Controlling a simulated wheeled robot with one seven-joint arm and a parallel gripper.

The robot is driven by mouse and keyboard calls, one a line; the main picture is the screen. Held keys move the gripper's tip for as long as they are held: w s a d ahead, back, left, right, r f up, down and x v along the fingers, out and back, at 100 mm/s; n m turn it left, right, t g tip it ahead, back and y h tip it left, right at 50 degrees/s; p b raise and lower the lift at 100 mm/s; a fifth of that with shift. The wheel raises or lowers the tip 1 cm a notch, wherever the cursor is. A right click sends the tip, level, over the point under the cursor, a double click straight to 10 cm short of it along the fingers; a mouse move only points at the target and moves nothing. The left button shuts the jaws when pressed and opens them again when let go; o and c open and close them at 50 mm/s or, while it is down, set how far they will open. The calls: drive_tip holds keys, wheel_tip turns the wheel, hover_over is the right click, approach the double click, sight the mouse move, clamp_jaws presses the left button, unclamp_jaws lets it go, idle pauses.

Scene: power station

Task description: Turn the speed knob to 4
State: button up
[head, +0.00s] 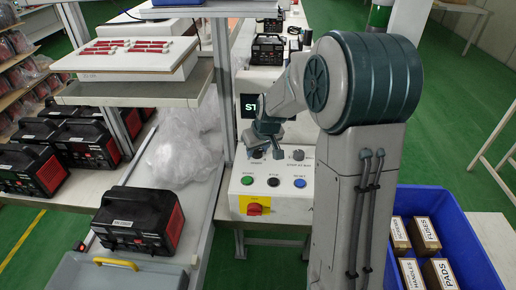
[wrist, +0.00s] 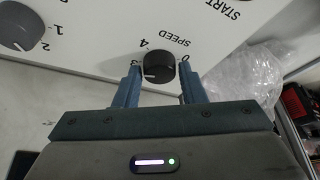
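The dark round speed knob (wrist: 158,66) sits on the white panel (wrist: 90,45) in the wrist view, beside the printed word SPEED and the digits 0, 4 and 3. A small pale mark shows near its lower left edge, on the side of the 3. My gripper (wrist: 161,72) is open, with one finger on each side of the knob. A narrow gap seems to show at the fingertips, but I cannot tell whether they touch it. In the head view my gripper (head: 265,148) is over the upper left of the control box (head: 243,205) and partly hides the knob.
A second knob (wrist: 20,25) is at the left in the wrist view. Below the knobs, the head view shows green (head: 247,180), black (head: 273,181) and blue (head: 299,183) buttons and a red switch (head: 256,209). Plastic wrap (head: 182,155) lies to the left; a blue crate (head: 452,222) stands right.

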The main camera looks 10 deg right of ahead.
drive_tip(key=c, duration=0.5)
drive_tip(key=shift+m, duration=0.3)
drive_tip(key=m+b, duration=0.1)
drive_tip(key=m+h+b, duration=0.1)
drive_tip(key=m, duration=0.1)
drive_tip(key=shift+a+f+m+h, duration=0.1)
drive_tip(key=shift+a+m+h, duration=0.1)
drive_tip(key=shift+m+h, duration=0.1)
drive_tip(key=shift+m+h+b, duration=1)
drive_tip(key=shift+m+b, duration=0.35)
drive_tip(key=shift+m, duration=1.15)
drive_tip(key=o, duration=1)
drive_tip(key=shift+r, duration=0.25)
